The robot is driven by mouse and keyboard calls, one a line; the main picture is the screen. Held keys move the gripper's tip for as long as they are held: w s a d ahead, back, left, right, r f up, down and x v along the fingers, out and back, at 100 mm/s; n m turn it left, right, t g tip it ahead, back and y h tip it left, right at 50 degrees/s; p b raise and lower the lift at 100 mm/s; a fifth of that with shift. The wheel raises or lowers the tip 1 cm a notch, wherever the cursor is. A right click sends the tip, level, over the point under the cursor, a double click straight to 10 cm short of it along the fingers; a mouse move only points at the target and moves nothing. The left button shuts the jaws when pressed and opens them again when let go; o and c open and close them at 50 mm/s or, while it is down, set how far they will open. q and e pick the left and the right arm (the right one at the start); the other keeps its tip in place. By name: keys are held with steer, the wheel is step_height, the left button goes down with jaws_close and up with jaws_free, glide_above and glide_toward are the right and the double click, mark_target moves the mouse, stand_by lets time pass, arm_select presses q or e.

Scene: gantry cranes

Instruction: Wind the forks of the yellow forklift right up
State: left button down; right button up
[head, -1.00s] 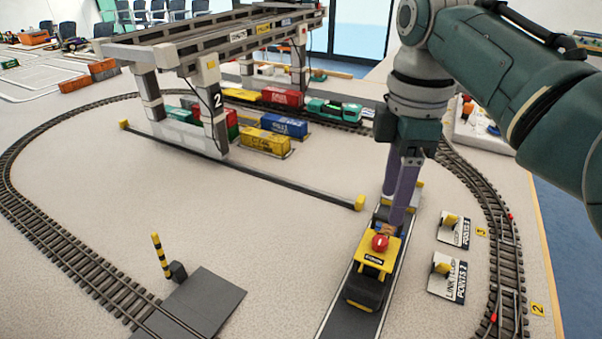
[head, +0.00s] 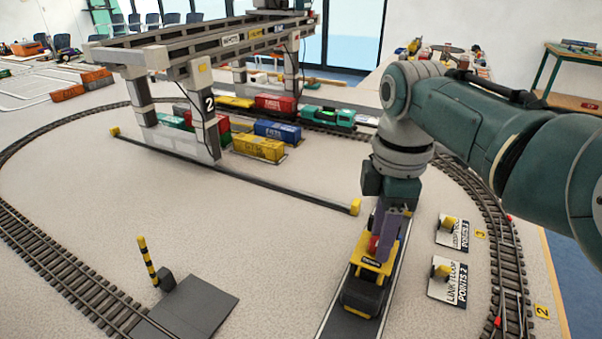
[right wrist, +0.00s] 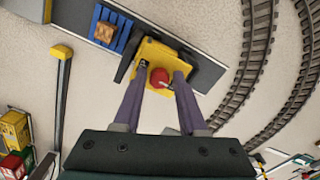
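The yellow forklift (head: 371,293) with a black body stands on the grey roadway strip at front right, with a red knob (head: 374,245) on top. My right gripper (head: 386,248) points down over it. In the right wrist view the two purple fingers (right wrist: 160,82) stand on either side of the red knob (right wrist: 159,77), with a gap visible on each side, so the gripper is open. A blue pallet (right wrist: 113,32) bearing a small brown load (right wrist: 104,32) lies by the forklift's front. The fork height is hard to tell. My left gripper is out of view.
Two plates with yellow levers (head: 452,232) (head: 446,280) stand right of the roadway, beside curved track (head: 508,262). A gantry crane (head: 205,105) straddles containers at back left, its long dark rail (head: 280,185) ending near the roadway. The board's middle is clear.

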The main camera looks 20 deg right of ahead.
jaws_close()
stand_by(0.4)
